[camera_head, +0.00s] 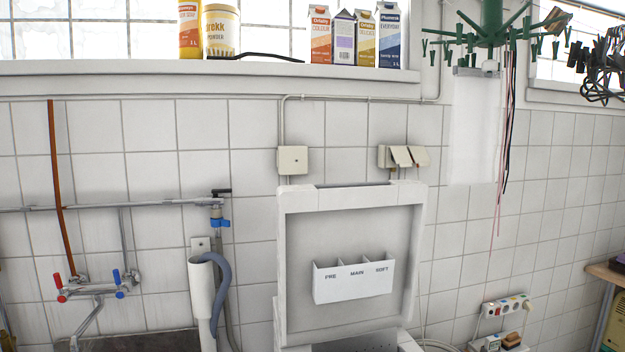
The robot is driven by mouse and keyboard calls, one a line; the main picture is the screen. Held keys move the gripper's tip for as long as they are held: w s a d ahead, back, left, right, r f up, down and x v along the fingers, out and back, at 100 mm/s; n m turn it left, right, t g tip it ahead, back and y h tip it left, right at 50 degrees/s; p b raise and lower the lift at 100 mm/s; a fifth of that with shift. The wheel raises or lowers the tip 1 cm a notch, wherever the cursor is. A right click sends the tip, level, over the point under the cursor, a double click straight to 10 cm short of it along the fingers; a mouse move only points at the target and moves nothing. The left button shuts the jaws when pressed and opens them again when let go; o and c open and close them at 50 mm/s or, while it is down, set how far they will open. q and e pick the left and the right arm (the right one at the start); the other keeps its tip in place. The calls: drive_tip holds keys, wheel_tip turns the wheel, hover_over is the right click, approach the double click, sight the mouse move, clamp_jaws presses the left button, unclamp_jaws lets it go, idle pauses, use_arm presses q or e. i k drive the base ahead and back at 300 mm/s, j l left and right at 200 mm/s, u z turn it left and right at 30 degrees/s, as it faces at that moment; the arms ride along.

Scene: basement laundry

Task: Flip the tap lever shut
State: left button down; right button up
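A small wall tap (217,205) sits at the right end of the horizontal grey pipe, left of the white machine. A short black lever (222,191) lies across its top, roughly level. A blue fitting (220,223) is just below the tap, and a grey hose runs down from there. Another tap (92,289) with red and blue handles is on the wall at the lower left, over a sink. Neither of my grippers shows in this view. I cannot tell from here whether water flows.
A white standpipe (200,285) holds a bent blue-grey hose (223,275). A window ledge (130,68) with cartons runs above. A green hanging dryer (490,30) is at upper right.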

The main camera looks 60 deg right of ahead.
sight(215, 191)
drive_tip(key=i+z, duration=0.15)
drive_tip(key=z, duration=0.25)
drive_tip(key=i+z, duration=0.15)
drive_tip(key=z, duration=0.3)
drive_tip(key=i+z, duration=0.15)
drive_tip(key=z, duration=0.25)
drive_tip(key=i+j+z, duration=0.1)
drive_tip(key=z, duration=0.35)
drive_tip(key=i+j+z, duration=0.15)
drive_tip(key=z, duration=0.25)
drive_tip(key=j+z, duration=0.2)
drive_tip(key=z, duration=0.25)
drive_tip(key=i, duration=0.05)
